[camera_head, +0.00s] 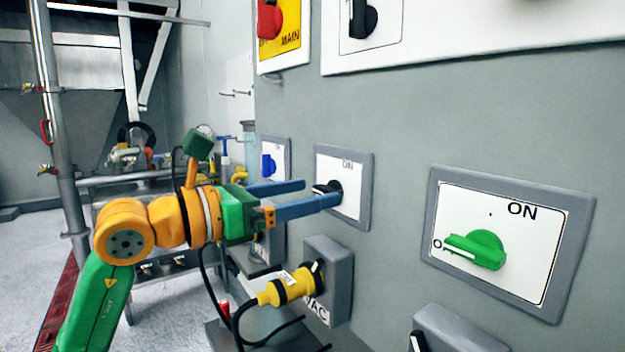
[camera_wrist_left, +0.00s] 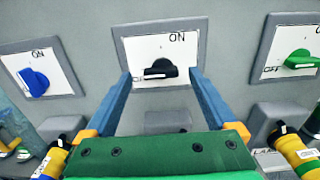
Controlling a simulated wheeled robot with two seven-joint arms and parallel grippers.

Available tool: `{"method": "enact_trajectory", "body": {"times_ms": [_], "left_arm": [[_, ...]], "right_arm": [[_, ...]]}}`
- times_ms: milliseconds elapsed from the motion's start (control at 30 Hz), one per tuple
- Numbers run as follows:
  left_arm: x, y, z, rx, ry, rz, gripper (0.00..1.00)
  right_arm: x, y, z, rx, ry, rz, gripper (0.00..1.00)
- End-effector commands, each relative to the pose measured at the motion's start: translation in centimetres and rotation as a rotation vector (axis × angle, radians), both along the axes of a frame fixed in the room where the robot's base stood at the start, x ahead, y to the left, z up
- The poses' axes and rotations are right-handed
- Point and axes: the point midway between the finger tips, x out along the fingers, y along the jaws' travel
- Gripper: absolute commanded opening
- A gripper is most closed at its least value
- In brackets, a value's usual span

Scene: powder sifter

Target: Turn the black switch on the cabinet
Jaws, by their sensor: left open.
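The black switch (camera_head: 326,188) sits on a white plate (camera_head: 352,203) with a grey frame on the cabinet (camera_head: 400,130). In the left wrist view the black switch (camera_wrist_left: 160,69) lies about level, below the word ON, between and beyond my fingertips. My left gripper (camera_head: 322,192) is open, its blue fingers reaching toward the plate. In the left wrist view the fingers of my left gripper (camera_wrist_left: 160,76) stand on either side of the switch, with a gap on each side. I cannot tell whether they touch the plate. My right gripper is not in view.
A green switch (camera_head: 478,250) is to the right and a blue switch (camera_head: 268,165) to the left. A yellow plug (camera_head: 287,287) with a black cable sits below the black switch. A red switch (camera_head: 269,18) and another black knob (camera_head: 362,18) are above.

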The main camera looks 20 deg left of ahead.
Motion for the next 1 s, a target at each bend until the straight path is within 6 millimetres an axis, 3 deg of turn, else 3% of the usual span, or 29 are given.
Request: {"method": "enact_trajectory", "body": {"times_ms": [300, 600, 633, 1000], "left_arm": [[0.65, -0.57, -0.10, 0.000, 0.000, -0.001, 0.91], [0.62, -0.57, -0.09, 0.000, 0.000, -0.002, 0.10], [0.62, -0.57, -0.09, 0.000, 0.000, -0.002, 0.05], [0.61, -0.59, -0.07, 0.067, -0.053, -0.002, 0.05]], "right_arm": [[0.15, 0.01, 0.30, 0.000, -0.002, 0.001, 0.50], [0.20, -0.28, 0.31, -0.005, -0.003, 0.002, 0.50], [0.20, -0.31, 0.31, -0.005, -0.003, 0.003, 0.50], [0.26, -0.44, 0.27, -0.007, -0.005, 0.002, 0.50]]}}
